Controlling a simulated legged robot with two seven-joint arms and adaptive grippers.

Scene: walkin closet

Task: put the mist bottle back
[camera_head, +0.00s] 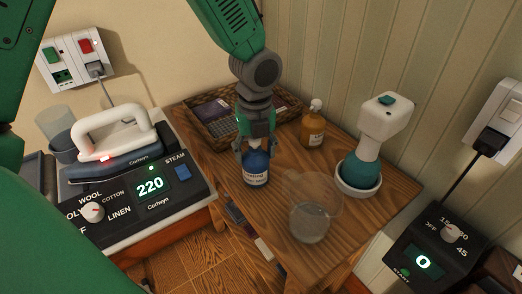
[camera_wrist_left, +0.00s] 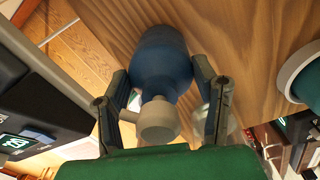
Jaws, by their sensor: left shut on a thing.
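The mist bottle, blue with a white label (camera_head: 256,176), is upright at the wooden table's left part. My left gripper (camera_head: 256,146) comes down from above and is shut on its upper part. In the left wrist view the blue bottle (camera_wrist_left: 160,62) with its grey spray head sits between the two dark fingers of the left gripper (camera_wrist_left: 160,82). The bottle's base is at or just above the wood; I cannot tell whether it touches. My right gripper is not in view.
On the wooden table (camera_head: 365,212) stand a wicker basket (camera_head: 203,128), an amber pump bottle (camera_head: 313,126), a clear glass beaker (camera_head: 311,215) close to the right, and a white-and-teal device (camera_head: 378,135) in a white dish (camera_head: 350,186). An iron (camera_head: 112,140) on its station (camera_head: 190,205) is left.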

